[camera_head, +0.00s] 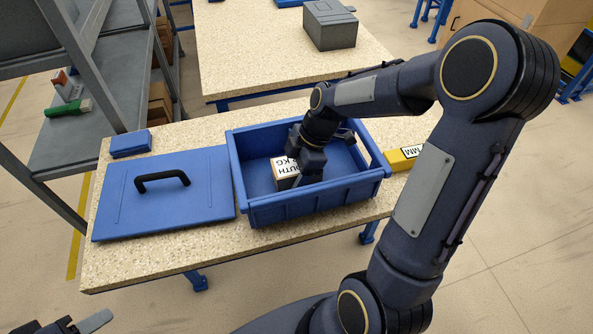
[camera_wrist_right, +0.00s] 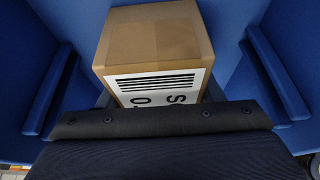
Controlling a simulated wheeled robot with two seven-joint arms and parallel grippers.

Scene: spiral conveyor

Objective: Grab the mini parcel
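The mini parcel, a small brown cardboard box with a white printed label (camera_head: 284,171), lies in the blue crate (camera_head: 318,199), in its front left part. It also fills the upper middle of the right wrist view (camera_wrist_right: 155,45). My right gripper (camera_head: 303,172) reaches down into the crate at the parcel and partly covers it. Its dark fingers show at either side of the parcel in the wrist view, with a gap at the left; contact on the right is hidden. My left gripper (camera_head: 80,324) is at the bottom left corner, fingers apart and empty, away from the table.
A blue lid with a black handle (camera_head: 162,180) lies left of the crate on the speckled table (camera_head: 190,250). A small blue box (camera_head: 130,144) is behind it. A yellow labelled box (camera_head: 403,158) is right of the crate. A grey shelf stands at left; a grey box (camera_head: 330,25) sits on the far table.

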